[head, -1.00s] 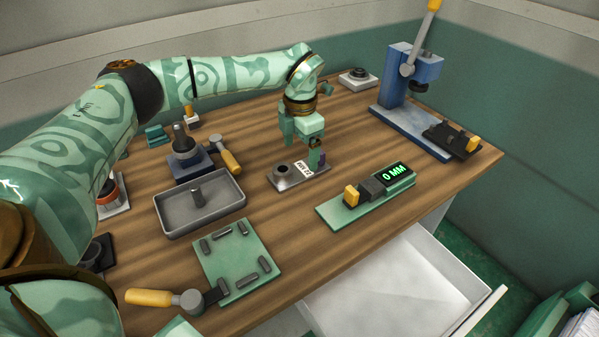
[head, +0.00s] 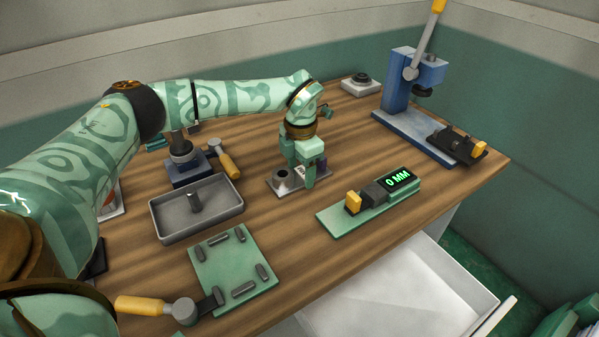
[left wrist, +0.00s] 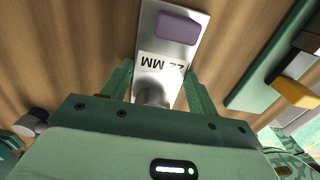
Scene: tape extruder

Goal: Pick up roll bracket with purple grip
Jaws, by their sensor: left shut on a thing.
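The roll bracket is a silver plate (head: 284,186) with a round dark-holed post, a white label and a purple grip (head: 322,161). It lies near the middle of the wooden table in the head view. In the left wrist view the bracket's label (left wrist: 162,66) reads 22 MM upside down, and the purple block (left wrist: 178,27) shows at the plate's far end. My left gripper (head: 309,180) points down over the bracket and is shut on it, with a finger on each side in the wrist view. The gripper partly hides the plate and grip. My right gripper is not in view.
A green gauge (head: 370,200) reading 0 MM stands to the right. A grey tray (head: 166,233) and a green plate with dark bars (head: 232,272) lie to the left and front. A blue lever press (head: 405,95) stands at back right. An open white drawer (head: 400,300) is below the table edge.

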